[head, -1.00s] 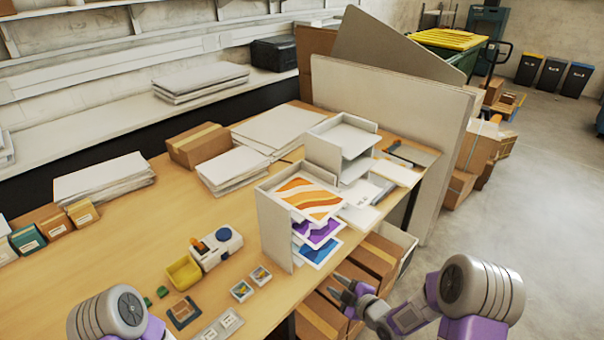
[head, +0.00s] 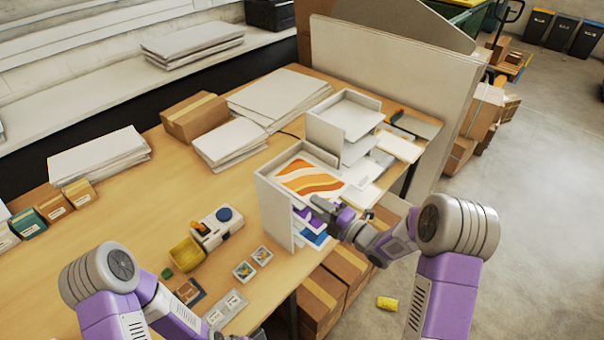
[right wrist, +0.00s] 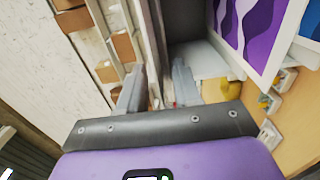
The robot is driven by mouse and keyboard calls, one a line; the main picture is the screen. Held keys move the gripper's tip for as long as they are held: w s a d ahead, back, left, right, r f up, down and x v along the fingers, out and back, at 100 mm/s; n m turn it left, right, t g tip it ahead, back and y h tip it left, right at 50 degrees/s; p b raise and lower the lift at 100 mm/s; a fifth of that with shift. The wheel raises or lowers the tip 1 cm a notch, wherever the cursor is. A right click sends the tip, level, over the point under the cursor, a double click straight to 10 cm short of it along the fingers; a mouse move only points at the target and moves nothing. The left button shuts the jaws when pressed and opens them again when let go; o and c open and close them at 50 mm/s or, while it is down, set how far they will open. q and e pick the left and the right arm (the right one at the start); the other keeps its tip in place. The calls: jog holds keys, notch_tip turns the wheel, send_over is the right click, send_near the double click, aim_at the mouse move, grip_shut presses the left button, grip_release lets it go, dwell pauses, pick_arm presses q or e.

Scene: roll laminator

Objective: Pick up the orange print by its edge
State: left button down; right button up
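The orange print (head: 308,178), with orange and white waves, lies on the top shelf of a white tray rack (head: 277,222). Its right edge reaches the open side of the shelf. A purple print (head: 308,220) and a blue print (head: 314,238) lie on shelves below, partly hidden by my right gripper (head: 318,207). That gripper is just in front of the rack, below the orange print's edge. In the right wrist view its fingers (right wrist: 157,88) are apart with nothing between them; the purple print (right wrist: 250,30) shows beside them. My left gripper (head: 238,336) is mostly cut off at the bottom.
A second white tray rack (head: 335,125) stands behind the first. A yellow bin (head: 186,252), a white device (head: 217,227) and small cards (head: 252,264) lie left of the rack. Cardboard boxes (head: 322,300) stand below the table's edge. A yellow object (head: 387,303) lies on the floor.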

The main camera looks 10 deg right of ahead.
jog(key=shift+w+a+f, duration=0.1)
jog(key=shift+w, duration=0.15)
jog(key=shift+s, duration=0.35)
jog(key=shift+c, duration=0.8)
jog(key=shift+s, duration=0.1)
jog(key=shift+c, duration=1.2)
grip_shut()
jog(key=shift+w, duration=0.2)
jog(key=shift+s, duration=0.1)
